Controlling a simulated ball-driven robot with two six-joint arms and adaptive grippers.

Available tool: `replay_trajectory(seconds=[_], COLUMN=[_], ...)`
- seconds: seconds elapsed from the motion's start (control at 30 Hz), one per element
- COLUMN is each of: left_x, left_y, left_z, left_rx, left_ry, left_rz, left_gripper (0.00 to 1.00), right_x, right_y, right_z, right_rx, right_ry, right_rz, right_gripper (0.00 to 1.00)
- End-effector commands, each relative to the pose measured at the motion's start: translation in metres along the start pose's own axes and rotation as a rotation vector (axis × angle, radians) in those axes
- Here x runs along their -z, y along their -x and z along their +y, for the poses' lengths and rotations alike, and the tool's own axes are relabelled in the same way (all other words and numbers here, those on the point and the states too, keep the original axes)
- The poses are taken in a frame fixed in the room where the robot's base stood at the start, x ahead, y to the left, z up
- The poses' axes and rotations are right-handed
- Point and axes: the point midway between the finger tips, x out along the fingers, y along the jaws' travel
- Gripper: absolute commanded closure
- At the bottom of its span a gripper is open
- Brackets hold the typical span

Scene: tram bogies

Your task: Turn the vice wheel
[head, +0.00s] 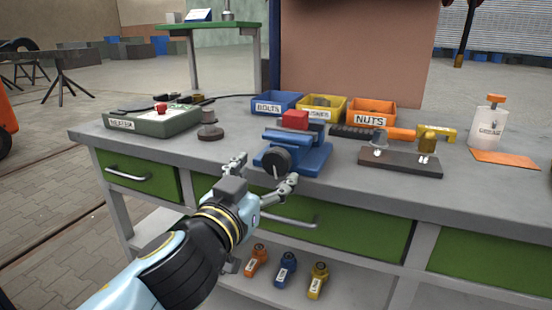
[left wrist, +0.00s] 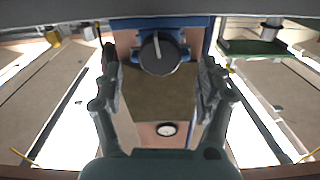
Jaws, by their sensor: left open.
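The blue vice (head: 300,153) stands at the front edge of the grey workbench, with a red block (head: 295,119) at its top. Its round black wheel (head: 276,160), with a pale mark on its face, points toward me. My left gripper (head: 264,171) is open in front of the vice, its fingers apart on either side of the wheel. In the left wrist view the wheel (left wrist: 158,53) lies between and beyond the open fingers (left wrist: 160,75), and I see no contact. My right gripper is in neither view.
The workbench (head: 480,190) also carries a green heater box (head: 150,123), bins marked bolts (head: 268,108), washers and nuts (head: 369,120), a dark stand with a yellow part (head: 400,163) and a grease bottle (head: 487,130). Green drawers with handles lie below the front edge.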

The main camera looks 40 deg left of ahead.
Motion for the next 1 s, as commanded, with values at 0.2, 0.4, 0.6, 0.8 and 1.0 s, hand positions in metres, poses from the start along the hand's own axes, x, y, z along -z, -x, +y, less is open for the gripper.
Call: replay_trajectory(seconds=[0.2, 0.4, 0.6, 0.8, 1.0], left_x=[0.002, 0.0, -0.001, -0.001, -0.001], left_y=[-0.04, -0.054, -0.056, -0.056, -0.055], left_z=[0.0, 0.0, 0.0, 0.0, 0.0], left_rx=[0.0, 0.0, 0.0, 0.0, 0.0], left_ry=[-0.002, 0.0, 0.0, 0.0, 0.0], left_rz=[0.001, -0.001, -0.001, -0.001, -0.001], left_gripper=[0.26, 0.26, 0.26, 0.43, 0.7], right_x=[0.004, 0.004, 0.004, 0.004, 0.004], right_y=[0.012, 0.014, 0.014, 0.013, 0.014], right_z=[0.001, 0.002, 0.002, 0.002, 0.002], right_rx=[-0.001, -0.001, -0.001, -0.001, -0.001], right_ry=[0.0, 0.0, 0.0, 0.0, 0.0], right_rz=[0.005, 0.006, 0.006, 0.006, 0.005], right_gripper=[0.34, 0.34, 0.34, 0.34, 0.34])
